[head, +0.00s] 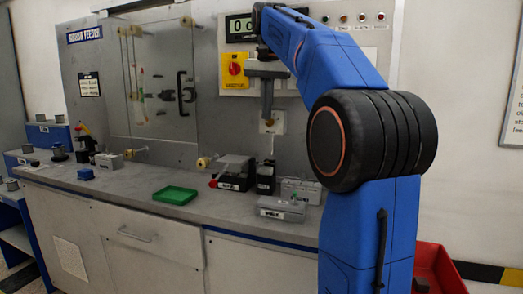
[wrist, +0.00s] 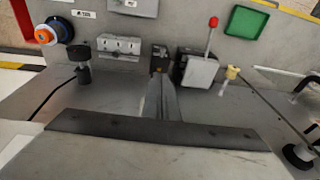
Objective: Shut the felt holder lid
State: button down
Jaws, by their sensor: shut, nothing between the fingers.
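No label is readable enough for me to say for sure which box is the felt holder. A small black box with a pale label (head: 265,184) stands at the back of the bench, right below my gripper (head: 271,153). It also shows in the wrist view (wrist: 159,57), just beyond the fingertips. My gripper (wrist: 161,78) is shut, empty and pointing down, apparently a little above or behind this box; contact cannot be told. I cannot make out the lid's angle.
To the right are a slotted grey box (head: 302,190) and a labelled grey box (head: 281,209) nearer the front. A green tray (head: 175,195) lies left, with bare bench around it.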

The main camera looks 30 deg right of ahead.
jog(key=shift+w+a+f, duration=0.1)
jog(key=shift+w+f, duration=0.15)
jog(key=shift+f, duration=1.95)
jog(key=shift+w+f, duration=0.3)
jog(key=shift+f, duration=1.9)
jog(key=shift+w+a+f, duration=0.1)
jog(key=shift+w+f, duration=0.15)
jog(key=shift+f, duration=1.95)
jog(key=f+h, duration=0.1)
jog(key=s+a+f+t+h, duration=0.1)
jog(key=f, duration=0.1)
jog(key=shift+a, duration=0.15)
